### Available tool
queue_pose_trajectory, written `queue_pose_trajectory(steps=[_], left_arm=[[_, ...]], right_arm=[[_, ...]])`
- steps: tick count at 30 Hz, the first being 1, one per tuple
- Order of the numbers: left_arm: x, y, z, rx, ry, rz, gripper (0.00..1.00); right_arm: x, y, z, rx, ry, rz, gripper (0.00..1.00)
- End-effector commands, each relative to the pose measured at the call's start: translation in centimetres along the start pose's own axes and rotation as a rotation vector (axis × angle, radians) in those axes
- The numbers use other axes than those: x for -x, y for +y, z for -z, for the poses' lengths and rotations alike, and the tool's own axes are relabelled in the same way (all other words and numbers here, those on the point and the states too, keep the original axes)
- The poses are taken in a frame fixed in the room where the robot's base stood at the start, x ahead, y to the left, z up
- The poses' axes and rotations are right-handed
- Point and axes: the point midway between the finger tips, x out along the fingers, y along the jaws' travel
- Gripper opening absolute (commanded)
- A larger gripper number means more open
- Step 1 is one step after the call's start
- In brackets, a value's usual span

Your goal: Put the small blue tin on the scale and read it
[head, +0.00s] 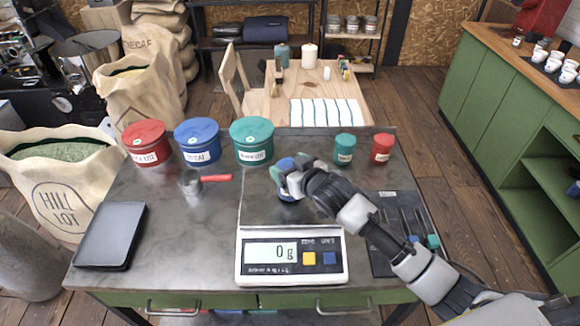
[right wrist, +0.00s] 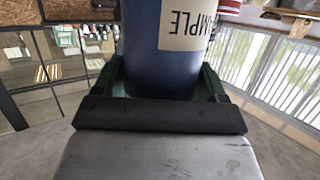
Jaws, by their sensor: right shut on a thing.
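The small blue tin (head: 285,164) is in my right gripper (head: 292,180), over the back part of the scale (head: 262,209). In the right wrist view the blue tin (right wrist: 160,70) sits between the two fingers, with a label reading "SAMPLE" in part. The gripper hides much of the tin in the head view, and I cannot tell whether its base touches the scale plate. The scale's display (head: 270,252) reads 0 g. My left gripper is not in view.
Large red (head: 147,143), blue (head: 197,142) and green (head: 251,140) tins stand behind the scale to the left. Small green (head: 344,148) and red (head: 382,148) tins stand behind right. A red-handled scoop (head: 214,178), black tray (head: 110,236) and tool mat (head: 382,264) flank the scale.

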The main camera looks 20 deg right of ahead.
Motion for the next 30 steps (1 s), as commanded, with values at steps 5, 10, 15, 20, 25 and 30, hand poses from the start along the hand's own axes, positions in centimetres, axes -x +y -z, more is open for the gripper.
queue_pose_trajectory(steps=[5,10,15,20,25,30], left_arm=[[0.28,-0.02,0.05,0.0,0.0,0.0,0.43],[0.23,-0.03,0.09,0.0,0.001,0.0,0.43],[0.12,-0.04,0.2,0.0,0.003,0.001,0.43],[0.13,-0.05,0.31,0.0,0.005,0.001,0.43],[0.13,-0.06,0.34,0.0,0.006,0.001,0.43],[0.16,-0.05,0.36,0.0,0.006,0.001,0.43]], right_arm=[[-0.24,-0.01,-0.77,0.001,0.004,0.001,0.44],[-0.24,0.0,-0.78,0.001,0.003,0.001,0.44],[-0.32,0.03,-1.12,0.0,0.001,0.0,0.78],[-0.31,0.02,-1.11,0.0,0.001,0.0,0.98],[-0.31,0.02,-1.1,0.0,0.001,0.0,0.98],[0.08,0.01,-0.88,0.0,0.001,0.001,0.98]])
